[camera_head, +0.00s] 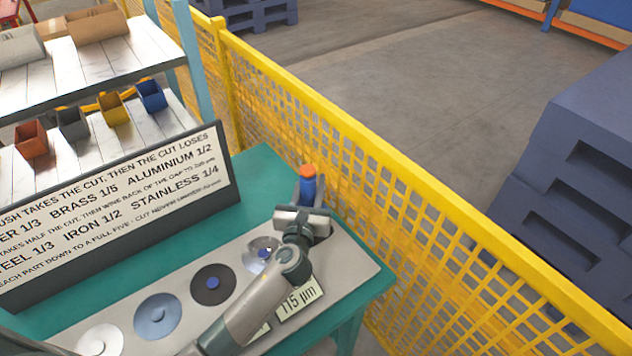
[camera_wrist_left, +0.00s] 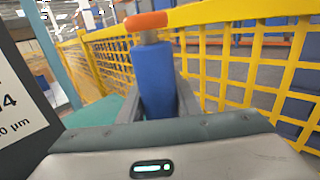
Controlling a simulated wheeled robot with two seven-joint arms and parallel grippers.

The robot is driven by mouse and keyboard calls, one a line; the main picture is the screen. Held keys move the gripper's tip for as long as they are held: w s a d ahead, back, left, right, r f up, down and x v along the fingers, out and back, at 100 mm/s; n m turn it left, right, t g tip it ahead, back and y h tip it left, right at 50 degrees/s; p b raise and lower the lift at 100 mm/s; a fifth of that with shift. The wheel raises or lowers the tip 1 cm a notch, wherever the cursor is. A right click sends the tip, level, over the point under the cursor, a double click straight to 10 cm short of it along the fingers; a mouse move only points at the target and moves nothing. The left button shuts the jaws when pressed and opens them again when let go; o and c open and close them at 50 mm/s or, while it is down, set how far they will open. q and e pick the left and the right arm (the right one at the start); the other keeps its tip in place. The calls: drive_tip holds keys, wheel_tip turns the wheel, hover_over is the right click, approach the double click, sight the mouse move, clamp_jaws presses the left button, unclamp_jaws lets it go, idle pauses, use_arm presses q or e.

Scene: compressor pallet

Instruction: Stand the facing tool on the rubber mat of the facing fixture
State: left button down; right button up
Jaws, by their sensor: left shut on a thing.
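The facing tool, a blue cylinder with an orange top (camera_head: 307,172), stands upright near the right end of the green table. My left gripper (camera_head: 305,199) is shut on it. In the left wrist view the tool (camera_wrist_left: 157,75) sits between the two grey fingers (camera_wrist_left: 158,100), orange end up. The grey fixture plate (camera_head: 345,262) lies below. A dark patch (camera_head: 322,233) on it is mostly hidden by the gripper; I cannot tell whether it is the rubber mat or whether the tool's base touches anything. My right gripper is not in view.
On the plate are a white disc (camera_head: 100,341), a blue-grey disc (camera_head: 158,322), a black disc (camera_head: 207,290), a clear disc (camera_head: 255,258) and a 115 µm display (camera_head: 299,299). A lettered board (camera_head: 120,215) stands behind. A yellow fence (camera_head: 400,200) runs close on the right.

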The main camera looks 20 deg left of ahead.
use_arm(q)
drive_tip(key=shift+r, duration=0.1)
drive_tip(key=shift+f+b, duration=0.35)
drive_tip(key=shift+f, duration=1.6)
drive_tip(key=c, duration=1.7)
unclamp_jaws()
drive_tip(key=shift+f, duration=0.3)
drive_tip(key=o, duration=0.4)
drive_tip(key=shift+s+r, duration=0.1)
drive_tip(key=shift+r, duration=0.1)
